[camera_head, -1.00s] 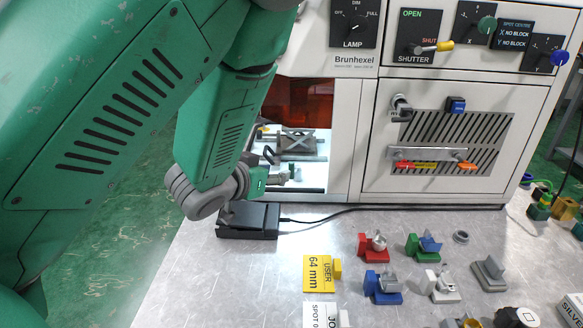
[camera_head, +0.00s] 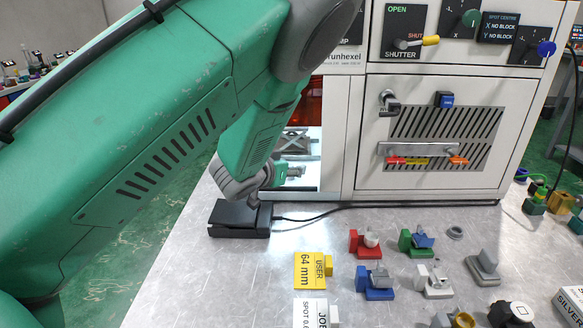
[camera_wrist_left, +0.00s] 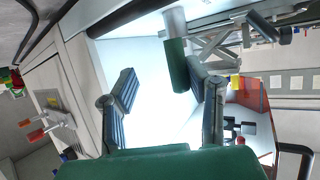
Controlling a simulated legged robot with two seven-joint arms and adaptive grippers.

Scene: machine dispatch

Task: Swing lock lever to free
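My left gripper (camera_head: 296,171) reaches into the bright chamber opening of the white machine in the head view, and its fingers are small and partly hidden there. In the left wrist view the gripper (camera_wrist_left: 161,76) is open, with its two ribbed fingers apart. A green grip with a pale cylindrical end (camera_wrist_left: 177,62), possibly the lock lever's handle, stands beside the right-hand finger, toward the gap. I cannot tell whether it touches that finger. A grey cross-braced frame (camera_wrist_left: 215,45) is behind it; it also shows in the head view (camera_head: 295,141). My right gripper is not in view.
The chamber opening's right wall (camera_head: 335,140) is close to the gripper. A black box with a cable (camera_head: 238,219) lies below my left wrist. Coloured fixtures (camera_head: 375,282) and a yellow 64 mm card (camera_head: 308,270) stand on the bench.

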